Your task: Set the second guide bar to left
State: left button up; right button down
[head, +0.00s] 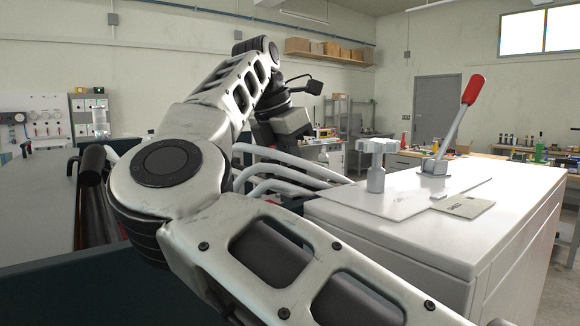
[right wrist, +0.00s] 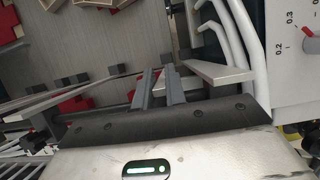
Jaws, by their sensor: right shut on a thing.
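In the right wrist view my right gripper (right wrist: 162,84) has its two grey fingers shut on a part of a guide bar, and the exact contact is hard to make out. A light grey bar (right wrist: 222,74) runs to the right from the fingers. A darker bar (right wrist: 62,92) lies to their left. In the head view my right arm crosses the picture and its gripper fingers are hidden. White curved rails (head: 282,168) show behind the arm, and also in the right wrist view (right wrist: 246,28). My left gripper is in neither view.
A white cabinet (head: 400,232) stands at the right, with a red-handled lever (head: 462,112) and a grey T-shaped post (head: 376,165) on top. A scale panel (right wrist: 292,58) with a red pointer is at the right of the wrist view. Red blocks (right wrist: 75,104) lie below.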

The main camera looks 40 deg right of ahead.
jog(key=shift+w, duration=0.2)
jog(key=c, duration=1.4)
grip_release()
jog(key=shift+w, duration=0.15)
jog(key=shift+c, duration=0.2)
pick_arm(q)
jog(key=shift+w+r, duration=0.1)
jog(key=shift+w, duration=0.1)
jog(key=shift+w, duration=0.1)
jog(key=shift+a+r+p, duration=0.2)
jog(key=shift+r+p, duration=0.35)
jog(key=shift+p, duration=0.6)
pick_arm(e)
jog(key=v, duration=1.6)
